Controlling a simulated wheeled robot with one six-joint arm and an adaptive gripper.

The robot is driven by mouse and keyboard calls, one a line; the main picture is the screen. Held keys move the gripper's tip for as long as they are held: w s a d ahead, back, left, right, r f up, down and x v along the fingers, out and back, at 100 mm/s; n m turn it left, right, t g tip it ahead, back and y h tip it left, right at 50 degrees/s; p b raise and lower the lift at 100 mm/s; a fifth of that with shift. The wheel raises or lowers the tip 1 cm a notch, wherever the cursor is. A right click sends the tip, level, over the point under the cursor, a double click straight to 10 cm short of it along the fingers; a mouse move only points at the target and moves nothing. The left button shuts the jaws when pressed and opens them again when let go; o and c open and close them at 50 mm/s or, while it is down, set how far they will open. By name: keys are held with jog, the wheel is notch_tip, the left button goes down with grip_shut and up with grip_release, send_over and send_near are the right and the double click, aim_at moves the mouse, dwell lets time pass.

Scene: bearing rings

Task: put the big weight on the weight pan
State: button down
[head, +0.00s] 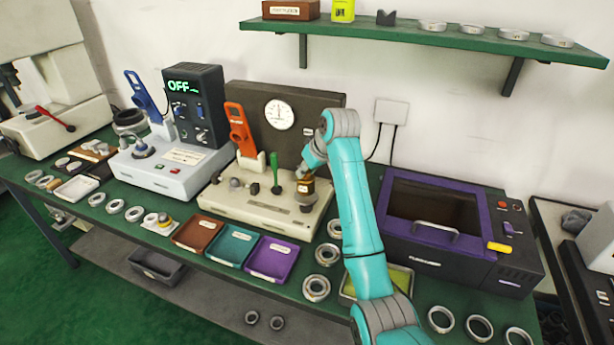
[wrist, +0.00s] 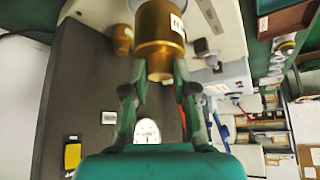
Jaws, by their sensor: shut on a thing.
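My gripper (wrist: 161,78) is shut on the narrow neck of the big brass weight (wrist: 160,35), which carries a white label. In the head view the big weight (head: 305,188) hangs below my gripper (head: 313,168), over the right end of the cream test stand (head: 258,211). A smaller brass weight (wrist: 122,38) shows beside it in the wrist view. I cannot make out the weight pan, nor whether the big weight touches anything underneath.
The dark back panel with a dial gauge (head: 279,114) stands close behind. A green lever (head: 275,172) and an orange handheld tool (head: 240,130) are to the left. A purple-framed oven (head: 440,225) is to the right. Brown, teal and purple trays (head: 272,280) lie in front.

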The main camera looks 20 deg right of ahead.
jog(key=shift+f, duration=0.95)
jog(key=c, duration=1.4)
grip_release()
jog(key=shift+f, duration=0.25)
jog(key=o, duration=0.5)
jog(key=shift+c, duration=0.2)
jog(key=shift+r, duration=0.1)
